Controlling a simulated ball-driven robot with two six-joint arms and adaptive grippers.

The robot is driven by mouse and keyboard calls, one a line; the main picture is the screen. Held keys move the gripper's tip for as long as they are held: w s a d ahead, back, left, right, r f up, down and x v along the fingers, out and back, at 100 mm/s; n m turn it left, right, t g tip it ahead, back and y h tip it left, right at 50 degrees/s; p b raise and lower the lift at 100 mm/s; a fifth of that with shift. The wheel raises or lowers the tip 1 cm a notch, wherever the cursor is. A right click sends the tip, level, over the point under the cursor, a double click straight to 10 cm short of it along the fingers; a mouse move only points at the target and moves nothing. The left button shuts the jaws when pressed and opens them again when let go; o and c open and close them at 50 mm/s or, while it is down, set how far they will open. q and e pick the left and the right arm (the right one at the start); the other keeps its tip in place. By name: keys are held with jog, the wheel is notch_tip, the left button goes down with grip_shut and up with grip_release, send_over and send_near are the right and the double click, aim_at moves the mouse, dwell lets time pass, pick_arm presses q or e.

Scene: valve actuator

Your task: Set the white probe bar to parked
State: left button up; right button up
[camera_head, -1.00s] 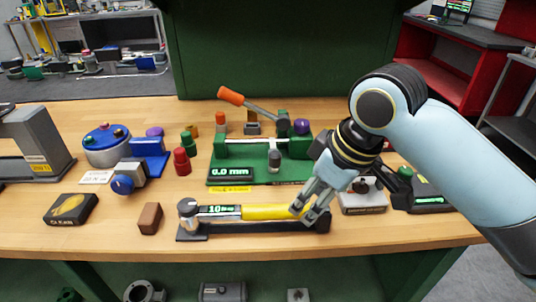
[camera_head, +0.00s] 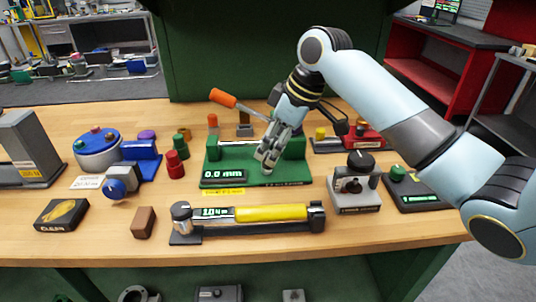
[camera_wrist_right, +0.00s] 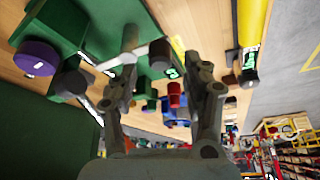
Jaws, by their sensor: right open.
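The green gauge fixture (camera_head: 222,149) stands mid-bench, its display (camera_head: 223,174) reading 0.0 mm. My right gripper (camera_head: 266,161) is open over the middle of the fixture, fingers pointing down, and hides the white probe bar in the head view. In the right wrist view, a short part of the white bar (camera_wrist_right: 114,62) shows beside one finger. A dark grey cylinder (camera_wrist_right: 160,52), apparently the bar's end, lies between the open fingers (camera_wrist_right: 168,62). I cannot tell whether a finger touches it. My left gripper is not in view.
An orange-handled lever (camera_head: 223,97) rises behind the fixture. A yellow torque-wrench-like tool (camera_head: 270,212) lies in front. Red (camera_head: 174,164) and green cylinders stand left, and a grey knob box (camera_head: 355,190) stands right. Bare wood lies along the front edge.

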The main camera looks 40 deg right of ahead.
aim_at(268, 154)
jog(key=shift+x, duration=1.6)
jog(key=shift+c, duration=0.4)
grip_shut()
